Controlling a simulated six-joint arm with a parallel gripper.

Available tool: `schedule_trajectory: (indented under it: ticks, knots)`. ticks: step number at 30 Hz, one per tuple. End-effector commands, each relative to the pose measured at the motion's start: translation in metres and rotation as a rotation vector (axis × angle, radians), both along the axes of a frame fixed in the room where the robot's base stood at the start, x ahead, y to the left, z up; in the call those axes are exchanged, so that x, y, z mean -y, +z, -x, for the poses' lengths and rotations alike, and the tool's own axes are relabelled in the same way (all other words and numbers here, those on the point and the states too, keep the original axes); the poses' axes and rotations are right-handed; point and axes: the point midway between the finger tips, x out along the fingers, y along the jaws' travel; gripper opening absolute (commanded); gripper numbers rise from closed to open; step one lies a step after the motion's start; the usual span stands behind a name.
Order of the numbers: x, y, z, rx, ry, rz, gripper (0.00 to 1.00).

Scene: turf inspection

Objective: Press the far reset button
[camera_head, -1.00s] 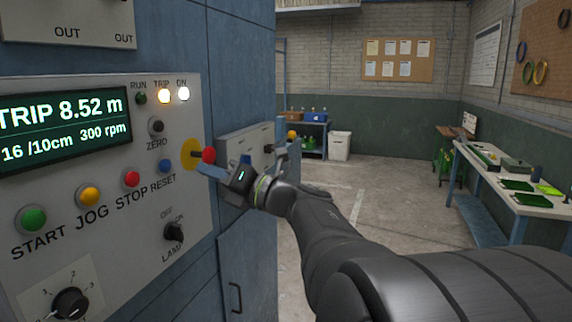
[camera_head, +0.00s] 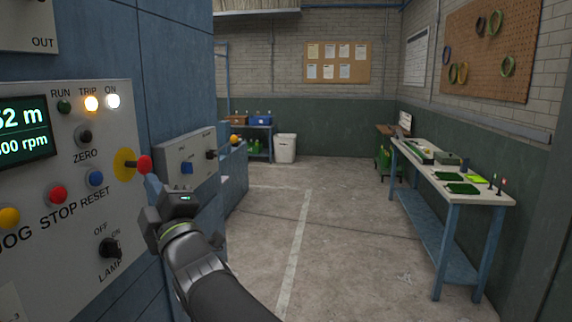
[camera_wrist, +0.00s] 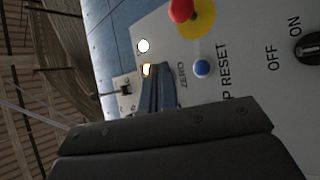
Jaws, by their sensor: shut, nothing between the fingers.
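The near grey panel (camera_head: 72,215) has a blue button (camera_head: 95,178) labelled RESET, right of a red STOP button. The blue button also shows in the wrist view (camera_wrist: 202,68). Farther along the blue cabinet, a smaller grey box (camera_head: 203,153) carries a blue button (camera_head: 187,167) and a black knob (camera_head: 211,155). My gripper (camera_head: 154,184) is shut and empty, in front of the panel's right edge and below the far box's blue button in the picture. Its closed fingers (camera_wrist: 158,78) show in the wrist view. I cannot tell their exact distance from the far box.
A red mushroom button (camera_head: 144,164) on a yellow disc sticks out of the near panel beside my gripper. A workbench (camera_head: 450,172) stands at the right, and a white bin (camera_head: 285,148) at the back. The floor between is clear.

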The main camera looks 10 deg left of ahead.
Motion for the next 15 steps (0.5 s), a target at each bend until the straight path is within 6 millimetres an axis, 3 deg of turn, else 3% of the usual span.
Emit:
schedule_trajectory:
  ticks: [10, 15]
  knots:
    - [-0.0001, -0.0003, 0.0001, -0.004, 0.0, -0.003, 0.0]
    - [-0.0093, 0.0, 0.0003, -0.003, 0.003, -0.003, 0.0]
